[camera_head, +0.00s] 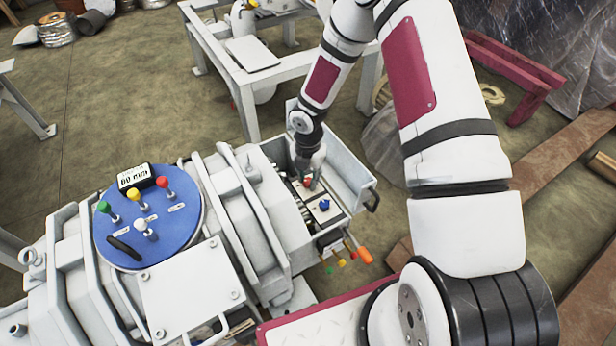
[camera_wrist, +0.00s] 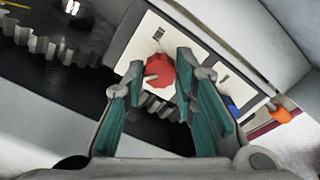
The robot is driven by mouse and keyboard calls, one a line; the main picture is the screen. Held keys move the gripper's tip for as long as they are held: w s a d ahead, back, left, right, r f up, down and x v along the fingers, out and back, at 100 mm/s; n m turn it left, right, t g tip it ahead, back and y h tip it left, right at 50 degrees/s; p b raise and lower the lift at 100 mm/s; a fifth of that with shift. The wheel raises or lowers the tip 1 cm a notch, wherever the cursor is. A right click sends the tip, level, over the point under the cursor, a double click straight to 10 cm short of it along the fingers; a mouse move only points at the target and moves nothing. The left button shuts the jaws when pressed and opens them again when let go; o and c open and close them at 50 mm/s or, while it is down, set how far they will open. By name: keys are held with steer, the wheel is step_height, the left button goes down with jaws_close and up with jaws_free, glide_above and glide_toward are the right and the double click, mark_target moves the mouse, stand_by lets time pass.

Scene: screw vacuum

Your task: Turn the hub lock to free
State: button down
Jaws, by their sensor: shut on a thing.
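A red knob (camera_head: 307,182) sits on a light panel (camera_head: 334,209) inside an open-topped grey box on the machine's right side. In the wrist view the red knob (camera_wrist: 160,71) is faceted, with a short pin towards me, and lies between my two fingertips. My gripper (camera_head: 313,172) reaches down into the box and is shut on the red knob. A blue knob (camera_head: 324,205) is on the same panel, nearer the front; its blue edge shows in the wrist view (camera_wrist: 233,106). The panel's small labels are too small to read, so I cannot tell which knob is the hub lock.
The box's grey wall (camera_head: 352,171) rises close beside my gripper. An orange-ended handle (camera_head: 364,255) sticks out below the panel. A blue disc (camera_head: 108,216) with coloured levers lies left. A dark toothed strip (camera_wrist: 60,50) runs beside the panel.

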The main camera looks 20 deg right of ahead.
steer(key=m, duration=0.5)
steer(key=shift+p, duration=0.4)
steer(key=m, duration=0.5)
steer(key=shift+m, duration=0.3)
steer(key=m, duration=0.5)
steer(key=shift+m, duration=2.5)
steer(key=c, duration=1.3)
jaws_free()
